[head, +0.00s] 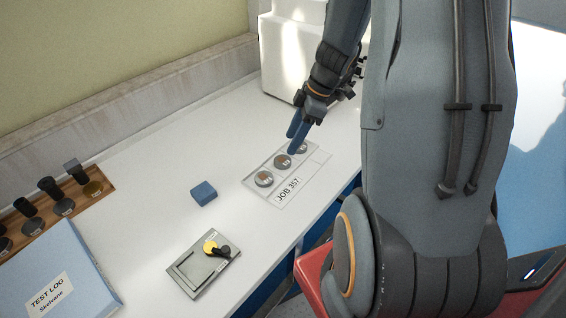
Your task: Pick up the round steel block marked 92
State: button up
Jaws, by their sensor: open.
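My gripper (294,140), with blue fingers, is open and empty, pointing down over the far end of the row. Its fingers partly cover the far-right block and end close to the middle one. I cannot tell whether they touch anything.
A small blue block (203,194) lies left of the tray. A grey plate (188,275) with a yellow and black part is at the front. A wooden rack (92,205) of dark tools and a blue "TEST LOG" binder (60,270) are at left. A white machine (280,60) stands behind.

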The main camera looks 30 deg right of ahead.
aim_at(283, 160)
jog(key=shift+n, duration=0.4)
jog(key=shift+w+d+f+p+x, duration=0.15)
jog(key=shift+p+x, duration=0.3)
jog(key=shift+x, duration=0.9)
jog(key=shift+d+p+x, duration=0.3)
jog(key=shift+p+x, duration=0.15)
jog(key=shift+x, duration=0.9)
jog(key=shift+w+d+f+p+x, duration=0.15)
jog(key=shift+p+x, duration=0.3)
jog(key=shift+x, duration=0.85)
jog(key=shift+r, duration=0.1)
jog(key=c, duration=0.9)
